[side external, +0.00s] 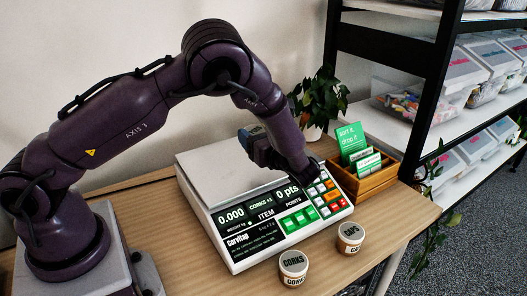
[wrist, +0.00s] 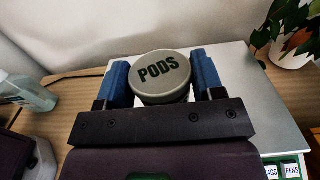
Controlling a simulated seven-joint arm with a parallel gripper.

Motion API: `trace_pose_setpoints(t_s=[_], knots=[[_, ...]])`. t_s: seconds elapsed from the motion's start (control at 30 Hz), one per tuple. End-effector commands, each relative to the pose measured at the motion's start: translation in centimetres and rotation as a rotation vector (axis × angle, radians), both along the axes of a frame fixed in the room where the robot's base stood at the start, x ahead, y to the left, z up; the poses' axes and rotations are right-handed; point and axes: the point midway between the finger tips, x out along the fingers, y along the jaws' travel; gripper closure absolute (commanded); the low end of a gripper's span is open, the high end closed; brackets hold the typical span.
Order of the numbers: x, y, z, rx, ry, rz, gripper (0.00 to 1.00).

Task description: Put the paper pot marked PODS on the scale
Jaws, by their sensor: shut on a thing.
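The pot marked PODS (wrist: 161,78), with a round grey lid and dark letters, sits between the blue fingers of my gripper (wrist: 161,82) in the wrist view. The fingers are shut on its sides. In the side view my gripper (side external: 254,146) is over the right part of the scale's pale platform (side external: 205,165); the pot is hidden there. The platform also shows behind the pot in the wrist view (wrist: 232,70). The scale's display reads 0.000, CORKS and 0 pts. I cannot tell the gap between pot and platform.
Two more pots, CORKS (side external: 293,270) and CAPS (side external: 350,238), stand on the table in front of the scale. A wooden card box (side external: 377,183) and a potted plant (side external: 318,100) stand to its right and behind. A black-framed shelf (side external: 440,75) holds clear bins.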

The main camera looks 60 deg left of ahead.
Motion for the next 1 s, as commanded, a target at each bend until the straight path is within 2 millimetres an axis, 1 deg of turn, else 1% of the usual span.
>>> trace_pose_setpoints(t_s=[0.03, 0.07, 0.23, 0.3, 0.4, 0.5, 0.9, 0.93, 0.97, 1.0], knots=[[0.6, 0.2, -0.8, 0.002, 0.0, 0.001, 0.69], [0.8, 0.3, -1.1, 0.002, 0.001, 0.001, 0.69], [1.7, 0.4, -2.1, 0.002, 0.0, 0.001, 0.69], [2.2, 0.6, -2.8, 0.002, 0.0, 0.001, 0.69], [2.1, 0.5, -4.4, 0.001, 0.003, 0.001, 0.69], [2.1, 0.5, -5.4, 0.002, 0.001, 0.001, 0.69], [2.1, 0.5, -5.9, 0.001, 0.0, 0.0, 0.69], [2.0, 0.5, -5.9, 0.0, 0.0, 0.0, 0.34], [2.1, 0.5, -5.9, -0.001, -0.001, 0.0, 0.27], [2.0, 0.5, -5.9, -0.001, 0.0, 0.0, 0.18]])
